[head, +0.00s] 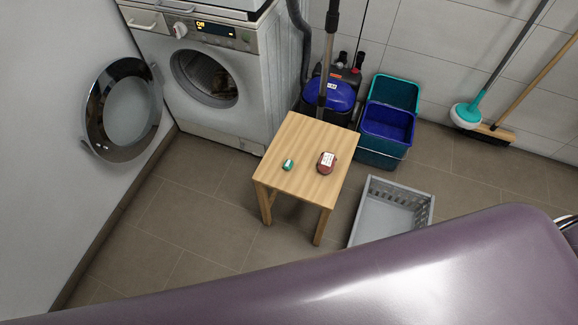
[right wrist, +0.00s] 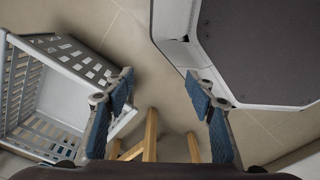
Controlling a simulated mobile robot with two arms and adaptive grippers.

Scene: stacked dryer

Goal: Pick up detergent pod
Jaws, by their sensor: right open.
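A small wooden stool (head: 310,140) stands in the middle of the head view. On its top lie a small green-and-white item (head: 288,165) to the left and a larger reddish-brown item with a white label (head: 327,158) to the right. They lie apart; I cannot tell for certain which is the detergent pod. In the right wrist view my right gripper (right wrist: 163,105) is open, its blue-padded fingers wide apart with nothing between them. Wooden legs (right wrist: 151,135) show between and below the fingers. Neither small item is visible there. My left gripper is not in view.
A grey plastic basket (head: 368,183) sits on the floor right of the stool; it also shows in the right wrist view (right wrist: 45,135). A washing machine (head: 255,75) with its round door (head: 90,115) open stands behind left. Blue and teal bins (head: 374,155) stand behind the stool.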

